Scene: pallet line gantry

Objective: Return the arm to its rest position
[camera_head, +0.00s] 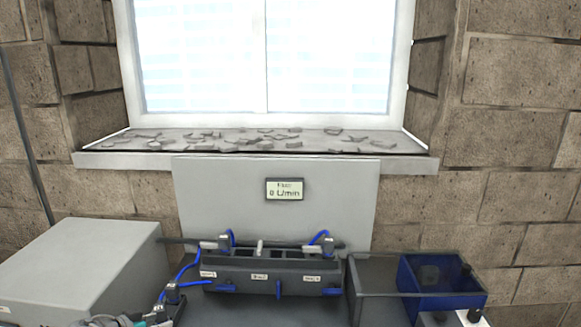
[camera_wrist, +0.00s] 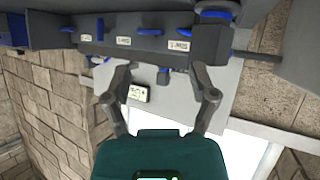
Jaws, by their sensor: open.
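My gripper (camera_wrist: 163,74) shows in the wrist view, its two dark fingers spread apart with nothing between them. The wrist view is upside down, and the fingers point toward a dark manifold block (camera_wrist: 135,37) with white labels and blue handles. In the head view the manifold (camera_head: 270,272) stands at the lower middle, in front of a grey panel (camera_head: 225,200). I cannot make out my gripper clearly in the head view; a small grey-green shape sits at the bottom left edge.
A display (camera_head: 285,189) on the panel reads "0 L/min"; it also shows in the wrist view (camera_wrist: 138,93). A grey box (camera_head: 80,268) stands left. Grey fragments lie on the window sill (camera_head: 110,158). Blue hoses run left of the manifold.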

